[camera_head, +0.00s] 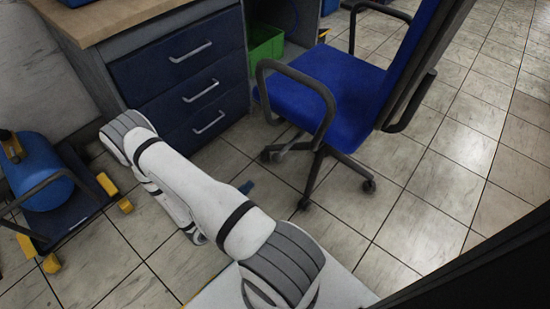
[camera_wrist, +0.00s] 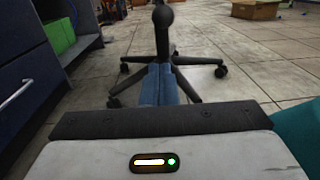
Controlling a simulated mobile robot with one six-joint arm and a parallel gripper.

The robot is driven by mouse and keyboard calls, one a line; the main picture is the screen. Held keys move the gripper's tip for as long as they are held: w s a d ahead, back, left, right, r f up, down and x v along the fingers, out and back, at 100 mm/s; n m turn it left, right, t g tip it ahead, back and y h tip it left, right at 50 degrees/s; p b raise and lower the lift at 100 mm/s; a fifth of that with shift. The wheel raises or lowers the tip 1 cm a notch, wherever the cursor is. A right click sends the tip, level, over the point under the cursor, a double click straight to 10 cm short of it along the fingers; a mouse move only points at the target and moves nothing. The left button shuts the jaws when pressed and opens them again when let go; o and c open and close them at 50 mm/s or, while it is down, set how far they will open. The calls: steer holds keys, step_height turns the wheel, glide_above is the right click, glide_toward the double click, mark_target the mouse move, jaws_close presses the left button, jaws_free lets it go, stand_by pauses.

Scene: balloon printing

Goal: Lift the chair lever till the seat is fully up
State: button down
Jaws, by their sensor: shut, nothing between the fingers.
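The blue office chair (camera_head: 330,92) with black armrests stands upright on its castor base at the top right of the head view. The wrist view shows its dark star base (camera_wrist: 205,85) and central column ahead of my gripper. A dark round knob (camera_wrist: 163,15) shows at the top there; it may be the lever's end, but I cannot tell for sure. My gripper (camera_wrist: 161,70) is shut and empty, its blue fingers pointing at the chair base, low over the floor. In the head view my gripper (camera_head: 247,187) is left of the chair base, apart from it. The seat hides the lever there.
A blue tank (camera_head: 45,172) on a cart with yellow parts is at far left. Tiled floor is clear in front of the chair.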

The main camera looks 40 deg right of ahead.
steer(key=d, duration=1.3)
steer(key=shift+w, duration=0.3)
steer(key=shift+a, duration=0.1)
steer(key=shift+r+p, duration=4.65)
steer(key=shift+r, duration=1.85)
steer(key=shift+f, duration=0.1)
steer(key=shift+f+b, duration=2.1)
steer(key=shift+f, duration=0.45)
steer(key=a, duration=1.2)
steer(key=shift+s, duration=0.3)
